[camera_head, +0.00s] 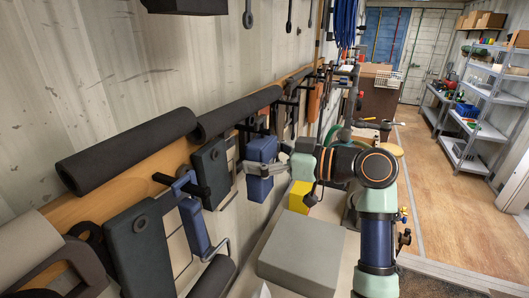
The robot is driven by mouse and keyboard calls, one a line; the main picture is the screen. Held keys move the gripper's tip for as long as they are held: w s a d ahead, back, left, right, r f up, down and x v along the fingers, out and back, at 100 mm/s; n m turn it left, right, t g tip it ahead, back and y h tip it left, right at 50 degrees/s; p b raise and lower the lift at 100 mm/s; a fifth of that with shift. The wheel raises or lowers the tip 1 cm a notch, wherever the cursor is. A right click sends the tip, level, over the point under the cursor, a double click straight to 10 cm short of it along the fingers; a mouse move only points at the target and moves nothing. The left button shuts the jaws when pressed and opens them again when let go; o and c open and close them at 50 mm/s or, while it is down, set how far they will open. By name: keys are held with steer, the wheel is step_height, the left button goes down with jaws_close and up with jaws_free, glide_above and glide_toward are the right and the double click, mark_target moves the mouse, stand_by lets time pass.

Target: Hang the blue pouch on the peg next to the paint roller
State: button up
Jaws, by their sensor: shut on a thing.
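The blue pouch (261,148) is in my gripper (257,167), whose grey fingers are closed across its front. It hangs upright, close to the wall rail, just right of a dark pouch (211,170). I cannot tell whether it touches a peg. What looks like the paint roller hangs lower left, with a blue handle (194,226), a wire frame and a dark roller (216,277) at the bottom edge. Black pegs (163,179) stick out of the wooden rail near it. The dark pouch partly hides the pegs behind it.
Long dark foam rolls (128,150) lie along the wall rail (165,160) above. Another dark pouch (139,248) hangs left of the roller. Below my gripper stand a grey box (300,249) and a yellow block (300,197). The floor at right is clear, with metal shelves (487,130) beyond.

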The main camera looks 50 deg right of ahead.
steer(key=shift+f, duration=0.45)
steer(key=o, duration=1.5)
steer(key=shift+d, duration=0.1)
steer(key=v, duration=1.2)
